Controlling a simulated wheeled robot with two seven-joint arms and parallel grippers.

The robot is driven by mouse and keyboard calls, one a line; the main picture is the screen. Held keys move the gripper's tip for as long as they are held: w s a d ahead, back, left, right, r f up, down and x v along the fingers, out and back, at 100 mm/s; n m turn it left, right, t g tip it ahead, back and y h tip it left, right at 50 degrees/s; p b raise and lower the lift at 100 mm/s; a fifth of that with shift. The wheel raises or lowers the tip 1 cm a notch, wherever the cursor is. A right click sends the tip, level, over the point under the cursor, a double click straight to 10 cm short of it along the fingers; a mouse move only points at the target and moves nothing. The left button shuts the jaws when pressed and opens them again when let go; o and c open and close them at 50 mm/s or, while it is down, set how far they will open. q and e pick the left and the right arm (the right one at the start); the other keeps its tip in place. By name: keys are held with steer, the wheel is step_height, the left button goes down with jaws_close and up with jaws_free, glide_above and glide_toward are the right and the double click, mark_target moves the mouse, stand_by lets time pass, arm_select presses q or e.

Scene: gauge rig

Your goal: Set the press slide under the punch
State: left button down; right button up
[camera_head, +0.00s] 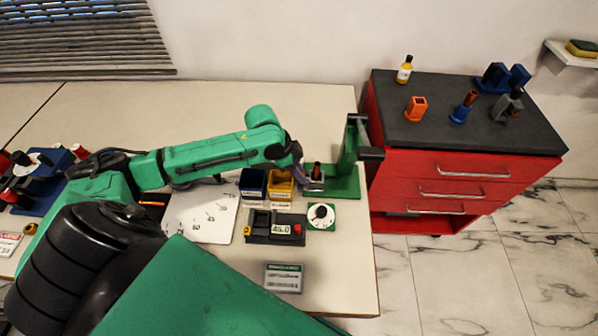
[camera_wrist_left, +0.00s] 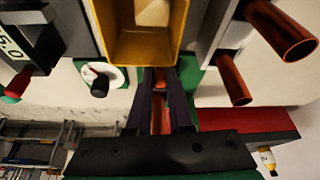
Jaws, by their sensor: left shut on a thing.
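The green press (camera_head: 350,160) stands at the right end of the table, with a dark punch head (camera_head: 370,153) on its post. The press slide (camera_head: 314,184) is a small grey block on the green base, left of the post, with a dark and copper upright piece on it. My left gripper (camera_head: 300,178) reaches it from the left. In the left wrist view its fingers (camera_wrist_left: 163,85) are shut on a narrow reddish part, seemingly the slide's handle; the contact is partly hidden. Copper tubes (camera_wrist_left: 235,80) show beside the fingers. My right gripper is not in view.
Blue (camera_head: 253,183) and yellow (camera_head: 280,184) bins stand close left of the slide. A display box (camera_head: 273,228) and a white dial (camera_head: 321,216) lie in front. A red drawer cabinet (camera_head: 450,180) stands right of the table. The table's front right corner is clear.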

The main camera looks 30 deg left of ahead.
arm_select(q)
steer(key=w+d, duration=0.1)
steer(key=d, duration=0.1)
steer(key=w+d, duration=0.1)
steer(key=d, duration=0.2)
steer(key=w+d, duration=0.1)
steer(key=d, duration=0.2)
steer(key=shift+w+d, duration=0.1)
steer(key=shift+w, duration=0.3)
steer(key=shift+r, duration=0.1)
steer(key=c, duration=1.1)
jaws_free()
steer(key=v, duration=1.4)
steer(key=shift+r, duration=0.2)
